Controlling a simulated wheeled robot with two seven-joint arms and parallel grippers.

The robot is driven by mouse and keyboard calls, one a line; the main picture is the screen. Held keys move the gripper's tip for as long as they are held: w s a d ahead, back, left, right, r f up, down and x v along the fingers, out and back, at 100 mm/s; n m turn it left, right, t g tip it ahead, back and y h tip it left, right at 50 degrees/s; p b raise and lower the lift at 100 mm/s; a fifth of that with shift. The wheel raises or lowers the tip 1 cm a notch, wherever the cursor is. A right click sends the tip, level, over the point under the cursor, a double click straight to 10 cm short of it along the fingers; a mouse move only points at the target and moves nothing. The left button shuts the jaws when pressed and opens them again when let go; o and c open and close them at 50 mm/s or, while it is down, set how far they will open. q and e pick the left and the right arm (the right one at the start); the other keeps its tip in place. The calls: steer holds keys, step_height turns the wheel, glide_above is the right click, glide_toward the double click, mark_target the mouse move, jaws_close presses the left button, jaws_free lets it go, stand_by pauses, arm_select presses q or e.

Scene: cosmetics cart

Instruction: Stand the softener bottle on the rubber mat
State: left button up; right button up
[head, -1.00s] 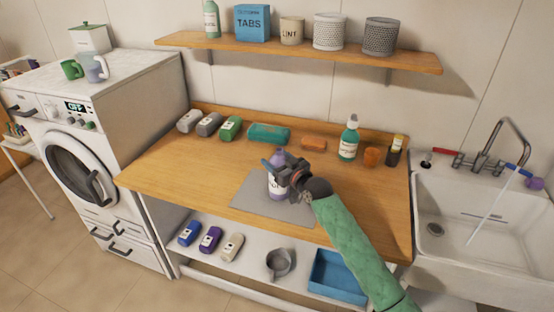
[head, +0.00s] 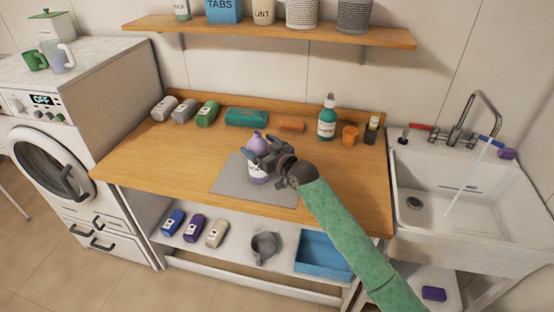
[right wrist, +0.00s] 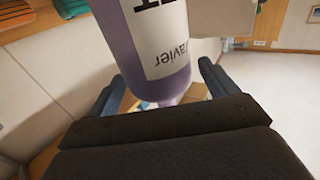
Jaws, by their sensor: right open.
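The softener bottle (head: 258,177), purple with a white label, stands upright on the grey rubber mat (head: 229,181) in the head view. My right gripper (head: 262,152) is open at the bottle's upper part and hides some of it. In the right wrist view the bottle (right wrist: 160,50) appears upside down, and its narrower end lies between the two spread fingers (right wrist: 163,88). I cannot tell whether either finger touches it. My left gripper is not in view.
Several containers line the back left. The sink (head: 450,190) is at the right. The bench front-left is clear.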

arm_select(q)
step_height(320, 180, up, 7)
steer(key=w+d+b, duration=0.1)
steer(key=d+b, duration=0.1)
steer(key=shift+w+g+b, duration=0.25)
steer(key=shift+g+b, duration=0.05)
steer(key=shift+b, duration=0.1)
arm_select(e)
steer(key=v, duration=0.9)
steer(key=shift+s+d, duration=0.25)
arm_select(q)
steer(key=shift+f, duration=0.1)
